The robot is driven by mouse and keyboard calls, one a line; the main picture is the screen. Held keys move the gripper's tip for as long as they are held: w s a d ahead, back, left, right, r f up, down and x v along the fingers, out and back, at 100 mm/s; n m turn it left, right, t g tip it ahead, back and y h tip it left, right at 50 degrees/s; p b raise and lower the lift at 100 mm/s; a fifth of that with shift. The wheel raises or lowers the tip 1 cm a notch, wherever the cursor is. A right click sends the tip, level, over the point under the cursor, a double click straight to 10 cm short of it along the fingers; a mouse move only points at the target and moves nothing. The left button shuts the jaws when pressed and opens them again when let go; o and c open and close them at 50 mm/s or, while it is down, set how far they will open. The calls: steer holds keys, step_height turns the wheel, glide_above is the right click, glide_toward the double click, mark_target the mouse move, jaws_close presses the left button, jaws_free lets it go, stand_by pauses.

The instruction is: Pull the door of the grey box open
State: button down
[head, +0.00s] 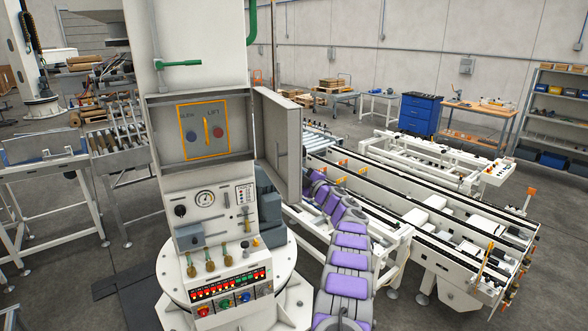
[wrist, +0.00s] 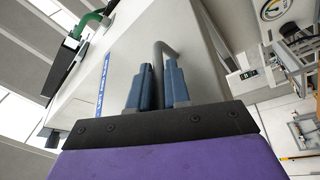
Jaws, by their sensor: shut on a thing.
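The grey box (head: 167,143) is mounted on the white column in the head view. Its door (head: 278,140) is swung out on the right side, and the inside is exposed. Inside is a yellow-framed panel (head: 204,130) with a lever and a blue and a red button. In the wrist view the door's face (wrist: 135,60) carries a blue label and a grey bar handle (wrist: 165,50). My gripper (wrist: 157,85) has its blue fingers on both sides of this handle and is shut on it. In the head view the door hides my gripper.
Below the box is a console with a gauge (head: 205,198), levers and lit buttons (head: 230,285). A green-handled valve (head: 180,63) is above the box. White conveyor frames (head: 440,215) stand to the right, close to my purple arm. A roller conveyor (head: 115,138) stands at left.

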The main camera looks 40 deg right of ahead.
steer(key=shift+w+f, duration=0.1)
steer(key=shift+f, duration=0.05)
stand_by(0.5)
steer(key=c, duration=1.2)
jaws_free()
steer(key=shift+w+f, duration=0.1)
steer(key=shift+w, duration=0.1)
steer(key=shift+o, duration=0.2)
steer(key=shift+s, duration=0.2)
steer(key=shift+s+d, duration=0.1)
steer(key=b+v, duration=0.3)
steer(key=v, duration=1.4)
steer(key=shift+d, duration=0.1)
steer(key=shift+c, duration=0.4)
